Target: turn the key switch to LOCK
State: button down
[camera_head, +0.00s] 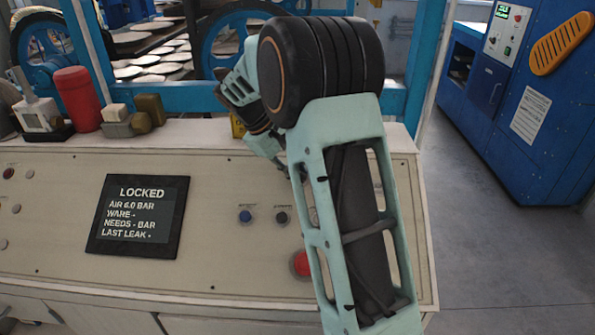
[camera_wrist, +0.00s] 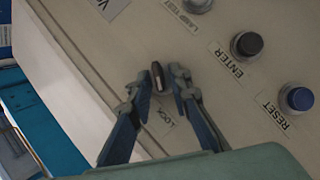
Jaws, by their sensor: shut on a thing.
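The key switch (camera_wrist: 157,77) is a small dark upright key on the beige panel in the wrist view. A label reading LOCK (camera_wrist: 167,118) lies beside it. My gripper (camera_wrist: 160,86) has one finger on each side of the key and is shut on it. In the head view my own arm hides the key, and my gripper is mostly hidden behind it. The panel screen (camera_head: 138,216) reads LOCKED, AIR 6.0 BAR, with dashes for ware, needs and last leak.
A black ENTER button (camera_wrist: 247,45) and a blue RESET button (camera_wrist: 297,97) sit right of the key. A red button (camera_head: 301,264) is beside my arm. A red cylinder (camera_head: 78,98) and small blocks (camera_head: 150,108) stand at the panel's back left.

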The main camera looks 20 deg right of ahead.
jog(key=c, duration=2.1)
grip_release()
jog(key=v, duration=1.2)
